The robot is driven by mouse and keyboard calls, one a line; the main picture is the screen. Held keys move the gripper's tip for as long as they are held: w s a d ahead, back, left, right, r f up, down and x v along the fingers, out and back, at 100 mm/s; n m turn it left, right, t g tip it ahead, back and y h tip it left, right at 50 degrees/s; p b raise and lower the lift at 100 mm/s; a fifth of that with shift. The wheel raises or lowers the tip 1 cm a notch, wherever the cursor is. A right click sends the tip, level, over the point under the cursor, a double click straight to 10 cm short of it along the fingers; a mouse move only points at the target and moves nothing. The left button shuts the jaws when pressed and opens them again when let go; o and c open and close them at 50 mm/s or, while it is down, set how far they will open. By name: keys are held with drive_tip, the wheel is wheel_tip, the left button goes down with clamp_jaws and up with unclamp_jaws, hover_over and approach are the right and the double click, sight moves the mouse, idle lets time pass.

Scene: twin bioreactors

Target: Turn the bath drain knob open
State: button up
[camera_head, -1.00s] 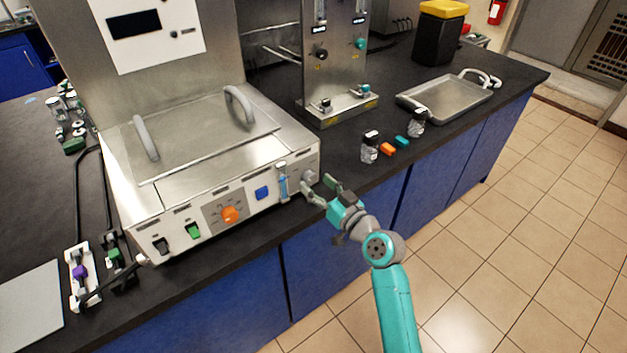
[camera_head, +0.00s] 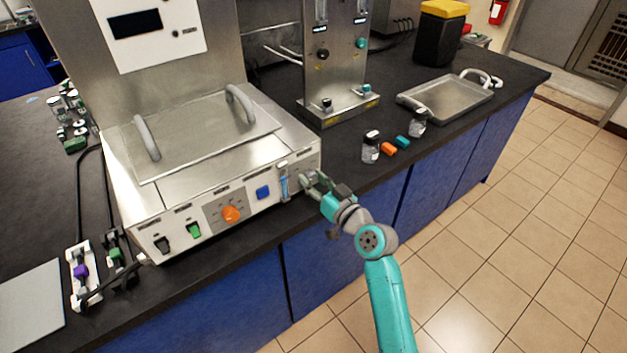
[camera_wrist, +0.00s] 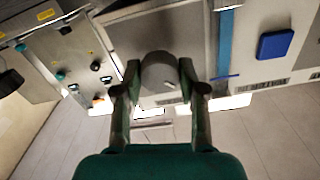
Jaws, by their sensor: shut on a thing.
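The bath (camera_head: 175,215) is a steel box with a white front panel and a lidded top, standing on the black bench. The drain knob is a grey round knob at the right end of its front panel; in the wrist view the knob (camera_wrist: 160,76) sits between my two fingers, with a small mark on its face. My gripper (camera_head: 312,183) reaches the panel from the front right and is shut on the knob, one finger on each side. In the head view the fingers partly hide the knob. The wrist view also shows my gripper (camera_wrist: 159,82).
On the panel left of the knob are a blue sight strip (camera_head: 284,187), a blue button (camera_head: 263,193) and an orange dial (camera_head: 231,214). Small bottles (camera_head: 371,148) and orange and teal pieces lie on the bench to the right, near a steel tray (camera_head: 450,97).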

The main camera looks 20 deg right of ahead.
drive_tip(key=m, duration=0.8)
drive_tip(key=shift+m, duration=0.3)
drive_tip(key=m, duration=0.9)
drive_tip(key=shift+f, duration=0.1)
idle(0.4)
drive_tip(key=o, duration=1.1)
drive_tip(key=shift+o, duration=0.2)
